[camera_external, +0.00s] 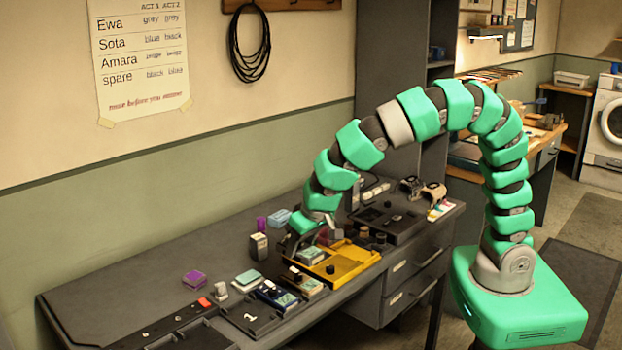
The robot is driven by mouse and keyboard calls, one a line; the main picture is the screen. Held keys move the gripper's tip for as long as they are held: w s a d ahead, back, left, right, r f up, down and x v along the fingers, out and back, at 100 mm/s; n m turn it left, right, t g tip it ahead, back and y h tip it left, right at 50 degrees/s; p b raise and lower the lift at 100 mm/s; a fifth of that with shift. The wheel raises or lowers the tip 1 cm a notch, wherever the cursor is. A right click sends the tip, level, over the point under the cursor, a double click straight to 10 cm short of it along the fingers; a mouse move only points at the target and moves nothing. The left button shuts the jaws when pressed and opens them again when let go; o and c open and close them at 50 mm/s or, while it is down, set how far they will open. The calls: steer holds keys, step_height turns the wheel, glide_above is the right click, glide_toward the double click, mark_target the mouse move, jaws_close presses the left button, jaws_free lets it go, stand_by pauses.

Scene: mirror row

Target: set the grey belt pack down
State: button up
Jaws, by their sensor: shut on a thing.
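My gripper (294,246) reaches down over the left end of the yellow tray (348,268) on the desk. It is shut on the grey belt pack, which is small and mostly hidden by the fingers here. I cannot tell whether the pack touches the surface beneath it. A box with a pale teal top (310,256) lies at the tray's left end, close to the gripper. A grey upright pack (259,246) stands on the desk just left of the gripper.
A dark blue pack (276,295) and a pale-topped pack (306,284) lie in front. A dark tray (390,222) is at the right. The desk's back left (150,270) is clear.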

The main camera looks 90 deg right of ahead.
steer(key=w+d, duration=0.3)
steer(key=d, duration=1.2)
steer(key=w+d, duration=0.4)
steer(key=d, duration=1.1)
steer(key=s+d+p, duration=0.1)
steer(key=s+d, duration=0.4)
steer(key=d, duration=0.8)
steer(key=s+d, duration=0.5)
steer(key=d, duration=0.8)
steer(key=f, duration=1.5)
steer(key=shift+s, duration=0.25)
steer(key=shift+f, duration=0.15)
steer(key=o, duration=1.1)
steer(key=shift+o, duration=0.2)
